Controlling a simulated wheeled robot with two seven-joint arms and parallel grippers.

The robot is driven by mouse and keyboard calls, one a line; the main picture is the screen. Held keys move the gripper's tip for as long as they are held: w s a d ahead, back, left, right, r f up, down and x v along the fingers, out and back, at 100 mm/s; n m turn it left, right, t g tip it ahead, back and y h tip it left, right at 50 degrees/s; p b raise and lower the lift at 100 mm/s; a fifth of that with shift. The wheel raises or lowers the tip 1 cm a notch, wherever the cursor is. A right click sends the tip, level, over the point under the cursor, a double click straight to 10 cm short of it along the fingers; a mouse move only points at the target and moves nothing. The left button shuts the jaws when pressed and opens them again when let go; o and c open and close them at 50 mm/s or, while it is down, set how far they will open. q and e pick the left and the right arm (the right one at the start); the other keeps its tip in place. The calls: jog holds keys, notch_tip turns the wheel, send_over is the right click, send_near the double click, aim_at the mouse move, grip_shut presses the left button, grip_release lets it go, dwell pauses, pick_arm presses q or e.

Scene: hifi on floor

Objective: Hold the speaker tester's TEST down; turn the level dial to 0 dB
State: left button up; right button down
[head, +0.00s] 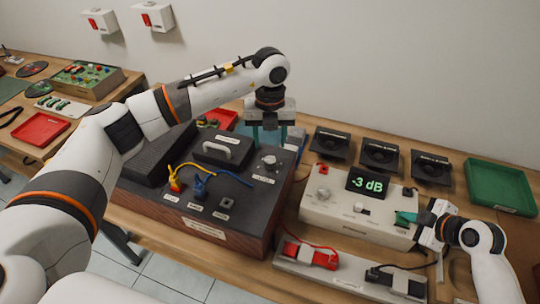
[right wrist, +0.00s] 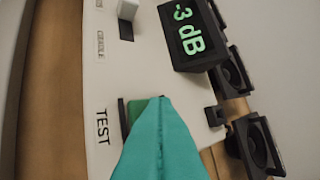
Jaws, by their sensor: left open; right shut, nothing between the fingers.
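The speaker tester (head: 340,215) is a pale box with a lit display (head: 366,184) reading -3 dB. A light round knob (head: 323,194), apparently the level dial, sits at its left end. My right gripper (head: 402,217) is shut and empty at the tester's right end. In the right wrist view its teal fingertips (right wrist: 160,99) overlap the green TEST button (right wrist: 137,108) beside the TEST label. I cannot tell whether the button is pressed. My left gripper (head: 269,136) is open and empty, pointing down above the dark amplifier box, apart from the tester's knob.
The dark box (head: 190,205) left of the tester carries a knob (head: 268,161), a handle and coloured cables. Black speakers (head: 380,155) line the back, with a green tray (head: 500,187) at right. A strip with red and black clips (head: 345,281) lies in front.

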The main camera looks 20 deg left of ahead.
aim_at(270, 160)
pick_arm(q)
notch_tip(270, 160, down, 7)
dwell(0.3)
jog(key=c, duration=1)
